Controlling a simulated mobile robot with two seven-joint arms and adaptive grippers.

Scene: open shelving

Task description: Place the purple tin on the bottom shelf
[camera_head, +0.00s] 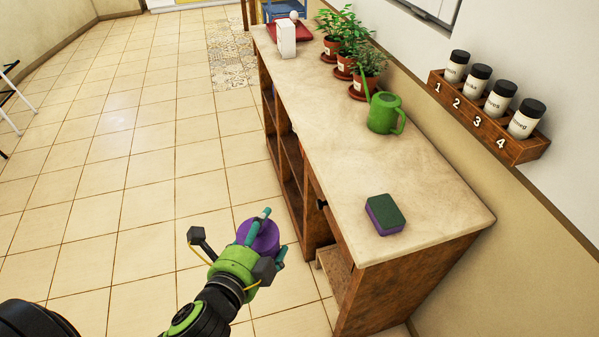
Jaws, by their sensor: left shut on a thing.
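The purple tin (265,240) is held in my left gripper (262,231), whose teal fingers are shut around it. The gripper is in front of the open side of the wooden shelving unit (388,283), apart from it and to its left in the camera_head view. The gripper hides part of the tin. The bottom shelf (332,268) shows only in part at the near end of the unit; the counter top and side panel hide much of the inside. My right gripper is not in view.
On the counter top (340,150) are a green and purple sponge (385,214), a green watering can (384,113), several potted plants (343,62) and a white box (286,38). A wall rack (515,150) holds several jars.

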